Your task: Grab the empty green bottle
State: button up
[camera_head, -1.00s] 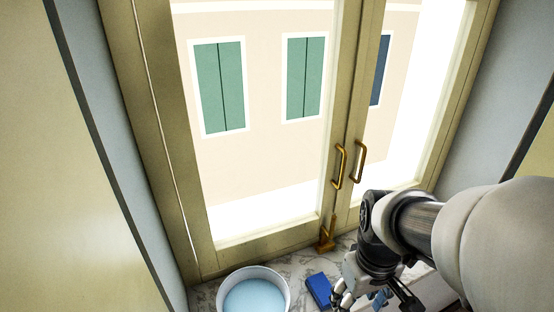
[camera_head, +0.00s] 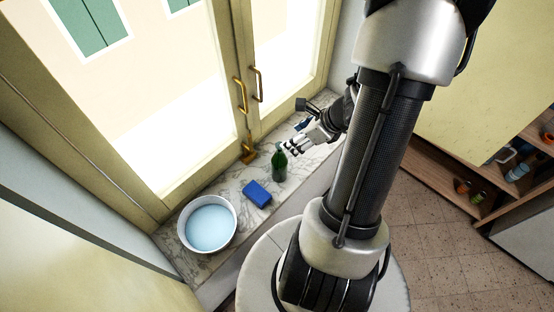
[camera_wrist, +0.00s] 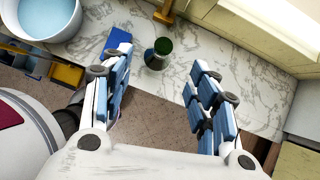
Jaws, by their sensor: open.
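The green bottle (camera_head: 279,165) stands upright on the marble sill, just right of a blue block. In the wrist view the bottle (camera_wrist: 159,54) is seen from above, standing beyond the fingertips and between the lines of the two fingers. Whether it is empty I cannot tell. My gripper (camera_head: 295,147) is to the right of the bottle's neck in the head view, near it but not closed on it. In the wrist view my gripper (camera_wrist: 162,80) shows its blue-padded fingers spread wide with nothing between them.
A white basin of light blue water (camera_head: 208,224) stands at the sill's left end. The blue block (camera_head: 257,194) lies between basin and bottle. The glazed window with brass handles (camera_head: 240,95) rises behind. Bare marble sill (camera_wrist: 255,85) lies right of the bottle.

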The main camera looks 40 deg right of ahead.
jog(key=b, duration=0.2)
send_over(280, 162)
jog(key=d, duration=0.1)
jog(key=f, duration=0.8)
jog(key=shift+w+d+f, duration=0.15)
jog(key=shift+w, duration=0.2)
jog(key=x, duration=0.5)
jog(key=shift+w+d+f, duration=0.1)
jog(key=shift+w+f, duration=0.1)
jog(key=shift+w, duration=0.1)
jog(key=shift+c, duration=0.5)
jog(key=shift+s, duration=0.1)
grip_shut()
